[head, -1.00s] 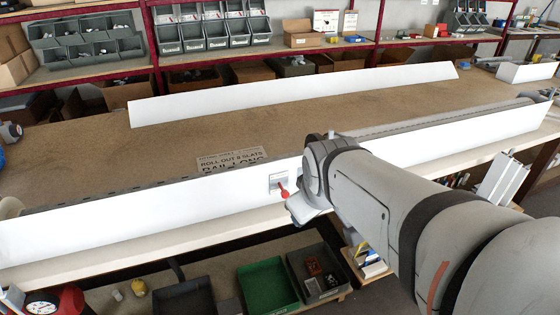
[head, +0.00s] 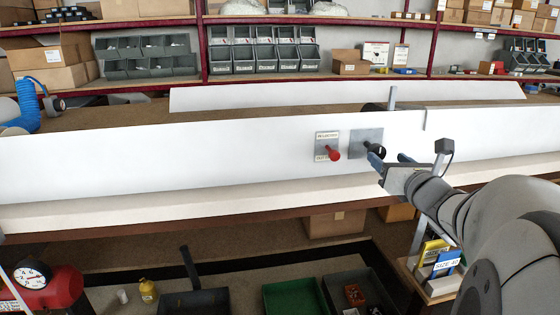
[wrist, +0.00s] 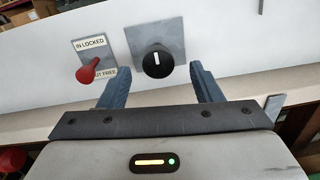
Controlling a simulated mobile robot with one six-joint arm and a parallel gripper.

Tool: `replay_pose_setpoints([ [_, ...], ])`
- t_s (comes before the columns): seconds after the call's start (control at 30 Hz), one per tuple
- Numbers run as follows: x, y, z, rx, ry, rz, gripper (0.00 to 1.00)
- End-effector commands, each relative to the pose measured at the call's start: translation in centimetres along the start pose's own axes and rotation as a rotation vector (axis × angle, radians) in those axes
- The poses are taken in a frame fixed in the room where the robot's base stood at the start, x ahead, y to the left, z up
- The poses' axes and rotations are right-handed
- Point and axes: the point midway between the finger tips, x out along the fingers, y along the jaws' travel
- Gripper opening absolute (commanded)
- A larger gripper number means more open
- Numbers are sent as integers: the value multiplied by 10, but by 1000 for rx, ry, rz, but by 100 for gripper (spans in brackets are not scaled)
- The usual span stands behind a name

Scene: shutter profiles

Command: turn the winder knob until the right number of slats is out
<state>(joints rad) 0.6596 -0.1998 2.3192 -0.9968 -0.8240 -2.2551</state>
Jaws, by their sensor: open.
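The black winder knob (head: 378,149) sits on a grey square plate on the white front panel. In the wrist view the knob (wrist: 158,63) has a white mark pointing about upward. My gripper (head: 389,158) is open and empty in front of the panel, just right of the knob in the head view. In the wrist view its two blue fingers (wrist: 159,74) stand to either side of the knob; I cannot tell how deep they reach. Left of the knob is a red lever (wrist: 88,71) on a plate labelled IN LOCKED and OUT FREE. No slats can be made out behind the panel.
The long white panel (head: 200,155) runs across the bench along its front edge (head: 180,205). A second white strip (head: 330,97) stands behind it. Shelves with grey bins (head: 265,55) are at the back. A green tray (head: 292,297) and a red gauge device (head: 55,285) are below.

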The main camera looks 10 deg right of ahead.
Motion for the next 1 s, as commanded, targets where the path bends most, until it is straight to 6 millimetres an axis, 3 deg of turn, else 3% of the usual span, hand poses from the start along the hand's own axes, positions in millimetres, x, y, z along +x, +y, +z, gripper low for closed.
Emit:
replay_pose_setpoints([
  [0.03,0,-1,-8,-38,-6,13,59],
  [0.17,6,0,-8,-87,-15,34,59],
  [0.6,68,3,-6,-89,-13,35,59],
  [1.0,77,2,-5,-88,-13,32,59],
])
